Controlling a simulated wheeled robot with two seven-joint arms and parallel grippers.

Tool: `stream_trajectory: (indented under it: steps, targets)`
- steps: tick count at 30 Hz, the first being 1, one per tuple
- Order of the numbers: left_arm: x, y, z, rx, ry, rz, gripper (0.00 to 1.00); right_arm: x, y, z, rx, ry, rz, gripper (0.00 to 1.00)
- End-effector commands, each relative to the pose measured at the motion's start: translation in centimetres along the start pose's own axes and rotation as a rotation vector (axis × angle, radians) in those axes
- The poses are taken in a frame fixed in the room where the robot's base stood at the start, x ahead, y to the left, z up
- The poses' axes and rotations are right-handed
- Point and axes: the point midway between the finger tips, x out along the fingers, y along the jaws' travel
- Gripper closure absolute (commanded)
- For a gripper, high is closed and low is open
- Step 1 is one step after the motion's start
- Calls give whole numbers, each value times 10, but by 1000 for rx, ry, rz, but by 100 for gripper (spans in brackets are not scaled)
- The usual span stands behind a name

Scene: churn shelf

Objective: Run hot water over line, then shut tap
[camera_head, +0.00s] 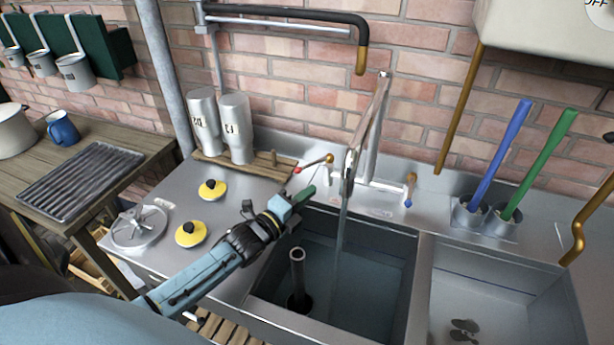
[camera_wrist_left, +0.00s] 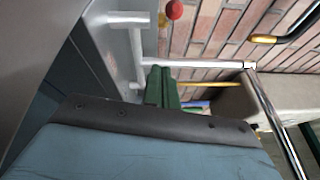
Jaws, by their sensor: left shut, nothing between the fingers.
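The tap's metal spout (camera_head: 371,110) rises behind the left basin, and a stream of water (camera_head: 340,235) falls from it into that basin. A brass lever (camera_head: 312,164) with a red knob (camera_head: 297,170) sits left of the tap; the red knob also shows at the top of the left wrist view (camera_wrist_left: 174,10). A second lever with a blue end (camera_head: 408,202) is on the right. My left gripper (camera_head: 305,194) has green fingertips, shut and empty, just below and apart from the red knob. Its fingers show in the left wrist view (camera_wrist_left: 160,86). I cannot make out the line for certain.
A standpipe (camera_head: 298,275) stands in the left basin (camera_head: 416,270). Two steel canisters (camera_head: 238,130) stand behind on a wooden rack. Yellow-black caps (camera_head: 191,233) lie on the drainer. Blue (camera_head: 503,150) and green (camera_head: 540,160) handles stand upright at right.

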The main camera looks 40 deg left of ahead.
Motion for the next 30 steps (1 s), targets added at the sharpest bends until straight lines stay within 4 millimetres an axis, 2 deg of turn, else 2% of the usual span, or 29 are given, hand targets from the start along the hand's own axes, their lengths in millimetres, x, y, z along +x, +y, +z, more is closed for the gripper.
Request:
stream_trajectory:
  steps: [3, 6, 9, 15, 30]
  targets:
    - [24, 0, 0, -1, -1, -2, 100, 2, 0, 0, 0, 0, 0, 64]
    - [38, 0, 4, 2, 0, 0, 100, 2, 0, 0, 0, 0, 0, 64]
    - [39, 0, 22, 3, 0, 2, 100, 1, 0, 0, 0, 0, 0, 64]
    - [43, 0, 36, 0, 1, 1, 100, 1, -1, 0, 1, 0, -1, 64]
    - [40, 1, 43, 0, 1, 2, 100, 1, 0, 0, 1, 1, -1, 64]
